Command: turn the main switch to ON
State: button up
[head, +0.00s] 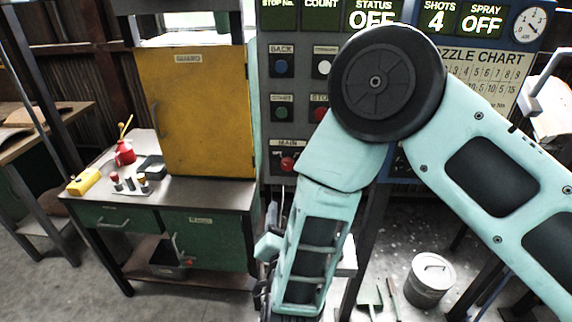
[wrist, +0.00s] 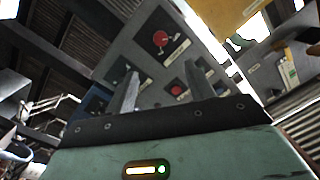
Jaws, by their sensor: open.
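The main switch is a red knob (head: 288,163) under the MAIN label, low on the grey control panel (head: 268,65). Part of an OFF mark shows at its left; its exact turn angle is too small to tell. In the tilted wrist view the red knob (wrist: 160,38) sits on a dark plate beyond my fingertips. My gripper (wrist: 161,68) is open and empty, its fingers apart and clear of the knob. In the head view my gripper is not clearly seen; my forearm points down in front of the panel.
Above the switch are the BACK button (head: 281,66), START button (head: 281,112) and partly hidden STOP button (head: 318,114). The yellow guard door (head: 195,105) and a workbench (head: 190,194) stand left. A bucket (head: 430,278) is on the floor. The status display (head: 372,18) reads OFF.

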aim_at(288, 167)
jog(key=w+p, duration=0.6)
jog(key=w, duration=1.1)
jog(key=shift+w+a, duration=0.15)
jog(key=c, duration=1)
